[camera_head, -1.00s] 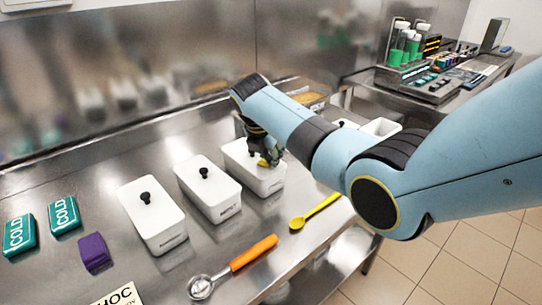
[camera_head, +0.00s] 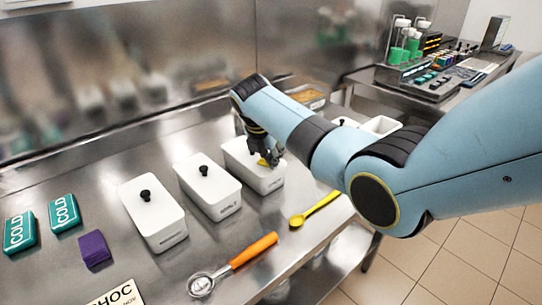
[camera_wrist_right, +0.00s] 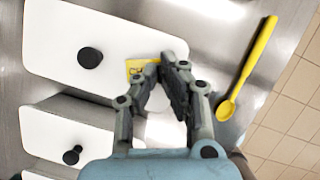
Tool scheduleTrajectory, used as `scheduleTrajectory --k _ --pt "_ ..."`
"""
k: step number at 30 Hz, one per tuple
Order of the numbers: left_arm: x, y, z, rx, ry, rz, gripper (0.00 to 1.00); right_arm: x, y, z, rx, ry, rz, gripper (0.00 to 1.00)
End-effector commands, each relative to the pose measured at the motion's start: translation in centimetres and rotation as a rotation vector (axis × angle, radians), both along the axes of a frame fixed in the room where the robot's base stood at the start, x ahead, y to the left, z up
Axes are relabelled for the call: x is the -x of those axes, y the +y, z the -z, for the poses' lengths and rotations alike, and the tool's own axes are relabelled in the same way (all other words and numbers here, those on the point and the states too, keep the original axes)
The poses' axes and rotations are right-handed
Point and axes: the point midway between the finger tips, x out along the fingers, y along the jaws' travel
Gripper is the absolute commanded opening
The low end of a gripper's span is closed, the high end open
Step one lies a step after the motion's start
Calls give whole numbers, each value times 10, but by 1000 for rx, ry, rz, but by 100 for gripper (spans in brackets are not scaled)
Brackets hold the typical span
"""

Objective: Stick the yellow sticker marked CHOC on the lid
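The yellow sticker (camera_head: 262,161) shows at the fingertips of my right gripper (camera_head: 268,157), over the front part of the lid on the rightmost white tub (camera_head: 262,179) in the front row. In the right wrist view the sticker (camera_wrist_right: 138,67) lies beside the black knob of the white lid (camera_wrist_right: 128,35). My right gripper (camera_wrist_right: 160,66) has its fingertips close together and covers part of the sticker. Whether the tips pinch it or only touch it, and whether it rests fully on the lid, I cannot tell. Its lettering is too small to read. My left gripper is out of view.
Two more lidded white tubs, a middle one (camera_head: 209,188) and a left one (camera_head: 154,212), stand alongside. An orange-handled scoop (camera_head: 237,263) and yellow spoon (camera_head: 315,210) lie in front. Teal COLD blocks (camera_head: 64,213), a purple block (camera_head: 94,248) and a cream card (camera_head: 116,295) lie left.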

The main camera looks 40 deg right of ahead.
Motion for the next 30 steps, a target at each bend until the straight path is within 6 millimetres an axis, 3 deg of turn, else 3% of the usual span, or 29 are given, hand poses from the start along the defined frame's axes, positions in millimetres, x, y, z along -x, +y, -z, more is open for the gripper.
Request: scheduleTrajectory --k 9,16,22,28,30 --pt "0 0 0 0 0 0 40 0 0 1 0 1 0 0" --pt "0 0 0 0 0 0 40 1 0 1 0 2 -1 31" --pt "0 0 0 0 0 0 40 1 0 1 0 2 -1 33" --pt "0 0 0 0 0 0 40 1 0 1 0 2 -1 58" --pt "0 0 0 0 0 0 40 0 0 1 0 1 0 59"
